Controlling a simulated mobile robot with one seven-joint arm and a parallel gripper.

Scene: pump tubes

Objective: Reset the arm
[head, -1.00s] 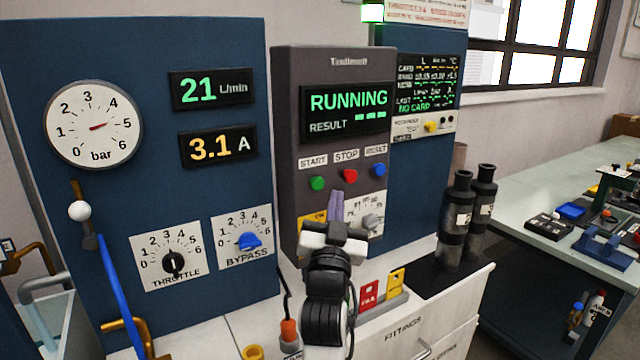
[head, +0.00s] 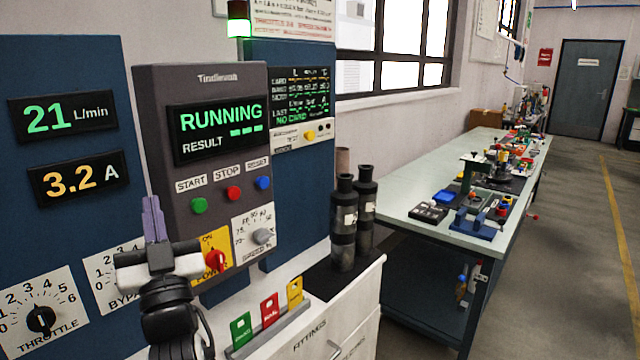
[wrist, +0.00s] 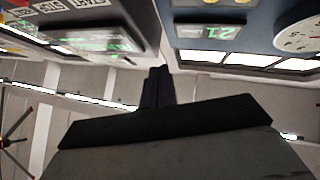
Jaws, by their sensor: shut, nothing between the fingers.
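My gripper (head: 154,218) is at the lower left in the head view, fingers pointing up and closed together with nothing between them. It stands in front of the blue panel, left of the grey control box (head: 205,150), and covers part of the bypass dial plate (head: 104,270). I cannot tell whether it touches anything. In the wrist view my closed fingers (wrist: 157,85) point at the ceiling, with the control box at upper left and the gauge panel at upper right. The box display (head: 220,130) reads RUNNING.
Green, red and yellow cards (head: 269,309) stand in a rack on the white bench. Two dark cylinders (head: 343,225) stand right of the control box. A long workbench (head: 400,205) with many small items runs back on the right. The floor (head: 570,260) beyond it is clear.

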